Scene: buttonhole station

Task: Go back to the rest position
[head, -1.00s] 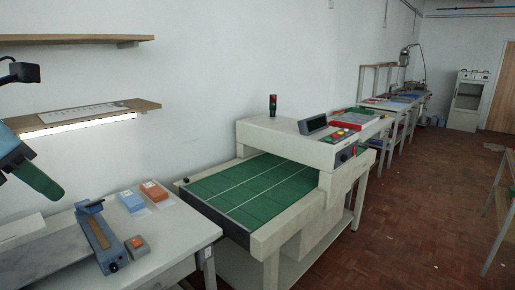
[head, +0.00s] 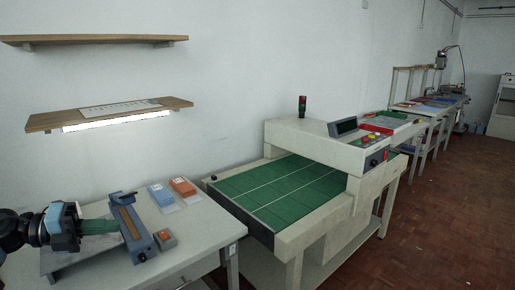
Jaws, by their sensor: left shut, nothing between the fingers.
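My left gripper (head: 112,227) comes in from the left, low over the near table. Its green fingers are shut with nothing between them and point right. The fingertips are close beside the blue bench device with a brown strip (head: 131,222); I cannot tell whether they touch it. My right gripper is not in view.
The grey table (head: 200,240) carries a blue pack (head: 160,195), an orange pack (head: 183,187) and a small grey box with an orange button (head: 165,239). A conveyor machine with a green belt (head: 285,190) stands to the right. Shelves (head: 110,112) hang above. The floor at right is clear.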

